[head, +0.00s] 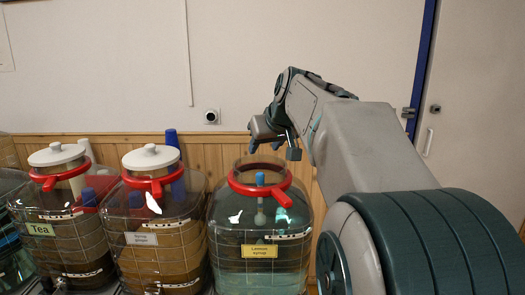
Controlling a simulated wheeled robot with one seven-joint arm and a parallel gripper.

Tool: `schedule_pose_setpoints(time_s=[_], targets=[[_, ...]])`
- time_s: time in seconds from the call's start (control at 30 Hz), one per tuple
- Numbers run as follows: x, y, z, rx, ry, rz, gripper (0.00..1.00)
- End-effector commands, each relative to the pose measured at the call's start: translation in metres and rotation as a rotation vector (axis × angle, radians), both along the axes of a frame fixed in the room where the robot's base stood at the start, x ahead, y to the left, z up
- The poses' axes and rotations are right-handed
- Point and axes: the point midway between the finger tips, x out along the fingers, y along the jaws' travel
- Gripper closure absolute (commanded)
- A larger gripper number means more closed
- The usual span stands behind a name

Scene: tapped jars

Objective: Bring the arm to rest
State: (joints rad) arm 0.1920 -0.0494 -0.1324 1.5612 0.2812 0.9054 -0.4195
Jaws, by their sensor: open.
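My arm reaches in from the right in the head view and bends down at its far end. My gripper (276,146) is open and hangs empty above and slightly to the right of the jar labelled "Lemon syrup" (262,272). It looks apart from the jar, but the exact gap and depth cannot be told from this one view. The jar has a red ring at its neck and no white lid on it.
A jar with a "ginger" label (142,239) and a tea jar (41,229) stand to the left, both with white lids and red rings. Behind are wood panelling, a white wall and a blue door frame (421,70).

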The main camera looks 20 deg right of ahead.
Motion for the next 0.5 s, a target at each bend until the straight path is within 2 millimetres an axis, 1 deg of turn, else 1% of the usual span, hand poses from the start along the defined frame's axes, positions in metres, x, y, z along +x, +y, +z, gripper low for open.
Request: schedule_pose_setpoints(time_s=[0.03,0.2,0.33,0.5], targets=[[-0.009,0.0,0.011,-0.001,-0.005,-0.001,0.54],[-0.037,-0.001,0.039,0.0,-0.006,-0.003,0.54],[-0.054,0.0,0.057,0.0,-0.005,-0.001,0.54],[-0.067,0.0,0.07,0.0,-0.002,-0.001,0.54]])
